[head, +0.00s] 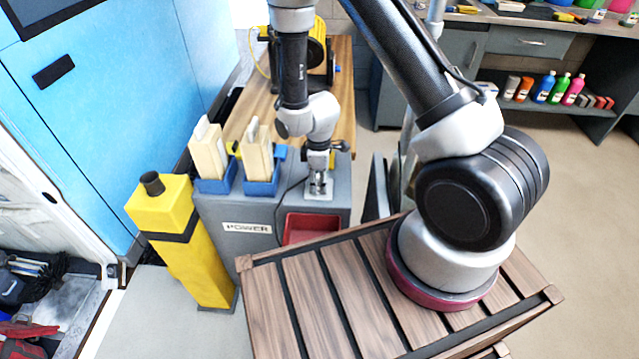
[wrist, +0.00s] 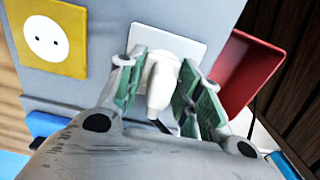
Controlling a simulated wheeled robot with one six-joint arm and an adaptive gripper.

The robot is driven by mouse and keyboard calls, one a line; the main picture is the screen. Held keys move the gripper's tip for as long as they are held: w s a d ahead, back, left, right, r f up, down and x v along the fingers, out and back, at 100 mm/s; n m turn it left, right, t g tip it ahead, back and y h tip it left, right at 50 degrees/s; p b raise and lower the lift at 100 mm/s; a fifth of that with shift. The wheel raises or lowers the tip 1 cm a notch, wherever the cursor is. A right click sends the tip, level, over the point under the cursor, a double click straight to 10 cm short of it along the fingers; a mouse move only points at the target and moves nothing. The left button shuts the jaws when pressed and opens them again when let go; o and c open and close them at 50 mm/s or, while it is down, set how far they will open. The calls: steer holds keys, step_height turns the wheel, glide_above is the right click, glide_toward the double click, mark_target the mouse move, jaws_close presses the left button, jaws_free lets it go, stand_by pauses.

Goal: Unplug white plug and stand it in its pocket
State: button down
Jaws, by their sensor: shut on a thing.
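The white plug (wrist: 162,78) sits between the green-padded fingers of my gripper (wrist: 158,82) in the wrist view. Its head is against the white socket plate (wrist: 184,45); the pins are hidden, so I cannot tell how deep they sit. The plug's narrower end points back towards my wrist. In the head view my gripper (head: 319,186) is shut over the white socket plate (head: 318,195) on the grey power box (head: 215,212), and it mostly hides the plug. A red open bin (head: 305,228) is on the box below the plate; it also shows in the wrist view (wrist: 246,72).
A yellow plate with two socket holes (wrist: 50,44) is on the box. Two blue holders (head: 262,186) with pale wooden blocks (head: 257,150) stand left of my gripper. A yellow post (head: 185,245) stands left of the box. A slatted wooden surface (head: 310,290) is in front.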

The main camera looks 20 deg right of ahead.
mark_target(319, 176)
steer(key=shift+r, duration=2.95)
steer(key=shift+r, duration=0.15)
steer(key=shift+r, duration=1.4)
